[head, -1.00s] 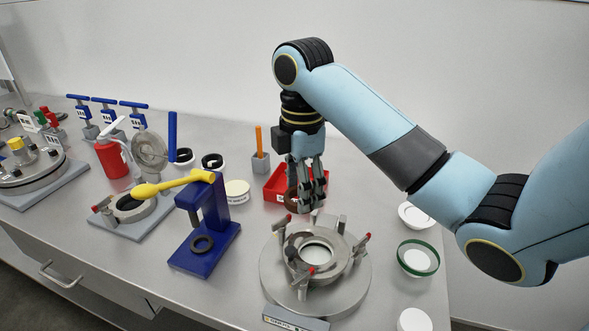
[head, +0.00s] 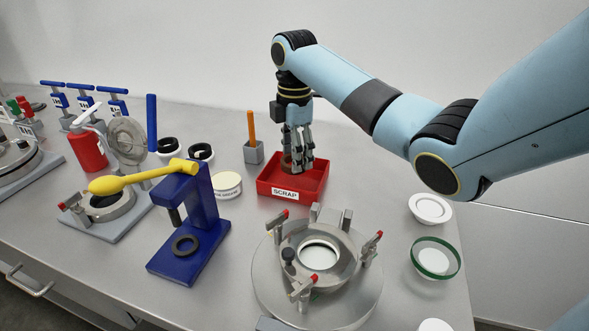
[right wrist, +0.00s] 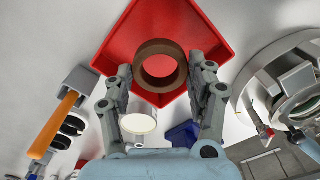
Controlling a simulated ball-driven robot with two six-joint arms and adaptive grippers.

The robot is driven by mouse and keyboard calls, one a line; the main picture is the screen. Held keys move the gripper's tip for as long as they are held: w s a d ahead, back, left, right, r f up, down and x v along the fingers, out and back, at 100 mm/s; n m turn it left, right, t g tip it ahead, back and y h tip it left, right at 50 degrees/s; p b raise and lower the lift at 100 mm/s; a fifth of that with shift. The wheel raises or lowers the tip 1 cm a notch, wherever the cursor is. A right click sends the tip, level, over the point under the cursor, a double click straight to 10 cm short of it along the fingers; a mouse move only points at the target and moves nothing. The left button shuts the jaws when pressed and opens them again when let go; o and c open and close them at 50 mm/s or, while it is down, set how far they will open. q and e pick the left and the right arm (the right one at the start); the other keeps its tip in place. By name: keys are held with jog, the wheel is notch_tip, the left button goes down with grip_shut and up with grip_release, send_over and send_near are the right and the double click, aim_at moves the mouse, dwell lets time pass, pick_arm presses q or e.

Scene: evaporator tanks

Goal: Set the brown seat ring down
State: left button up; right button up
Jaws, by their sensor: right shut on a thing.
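The brown seat ring (right wrist: 160,66) is between the fingertips of my right gripper (right wrist: 160,84) in the right wrist view, over the red tray. In the head view my right gripper (head: 297,165) points down inside the red tray (head: 312,190), which bears a SCRAP label. The ring (head: 287,162) shows there only in part behind the fingers. My right gripper is shut on the ring. I cannot tell whether the ring touches the tray floor. My left gripper is not in view.
A grey holder with an orange-handled tool (head: 253,150) stands left of the tray. A steel flange with clamps (head: 318,265) is in front. A blue press (head: 192,225) stands to the left. A white ring (head: 430,208) and a green-rimmed dish (head: 435,258) lie right.

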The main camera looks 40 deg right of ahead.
jog(key=shift+f, duration=2.05)
jog(key=shift+f, duration=0.1)
jog(key=o, duration=1.1)
jog(key=shift+o, duration=0.2)
notch_tip(320, 180, up, 12)
jog(key=shift+r, duration=0.2)
